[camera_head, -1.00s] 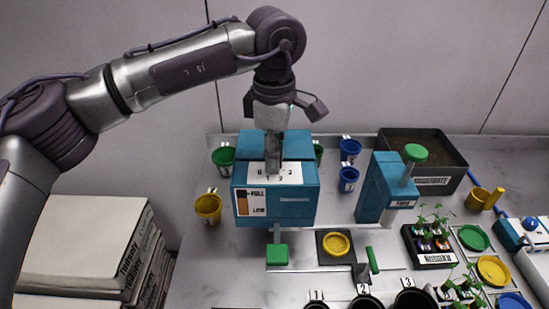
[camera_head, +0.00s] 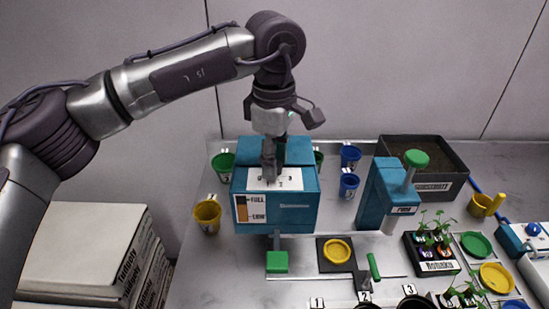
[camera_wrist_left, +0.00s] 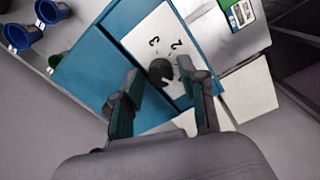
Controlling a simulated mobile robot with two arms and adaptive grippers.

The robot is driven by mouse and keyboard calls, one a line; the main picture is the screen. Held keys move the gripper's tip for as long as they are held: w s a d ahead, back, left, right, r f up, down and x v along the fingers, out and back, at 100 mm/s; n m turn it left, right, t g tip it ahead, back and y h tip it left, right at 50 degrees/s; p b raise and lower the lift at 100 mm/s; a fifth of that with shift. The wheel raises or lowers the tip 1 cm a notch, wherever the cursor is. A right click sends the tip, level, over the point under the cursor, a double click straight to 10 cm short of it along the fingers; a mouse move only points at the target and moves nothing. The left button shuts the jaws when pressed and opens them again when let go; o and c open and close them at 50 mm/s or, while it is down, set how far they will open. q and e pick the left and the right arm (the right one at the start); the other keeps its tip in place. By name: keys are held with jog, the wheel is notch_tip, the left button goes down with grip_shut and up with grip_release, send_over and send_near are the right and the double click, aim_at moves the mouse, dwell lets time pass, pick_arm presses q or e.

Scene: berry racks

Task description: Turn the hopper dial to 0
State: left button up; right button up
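The hopper (camera_head: 292,215) is a teal box with a FULL/LOW level label on its front. A white plate (camera_head: 290,182) with numbers lies on its top. My left gripper (camera_head: 269,176) points down over this plate and hides the dial in the head view. In the left wrist view, the dark round dial (camera_wrist_left: 160,72) sits on the white plate between my two fingertips. The fingers are apart on either side of it, and contact cannot be told. The digits 3 and 2 show beside the dial. Where the dial points is unclear. My right gripper is out of view.
A green lever end (camera_head: 277,262) stands below the hopper's front. A teal press with a green knob (camera_head: 416,158) stands to the right. Green, blue and yellow cups surround the hopper.

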pick_arm(q)
jog(key=shift+o, duration=0.2)
notch_tip(320, 180, up, 12)
dwell(0.6)
jog(key=shift+s, duration=0.1)
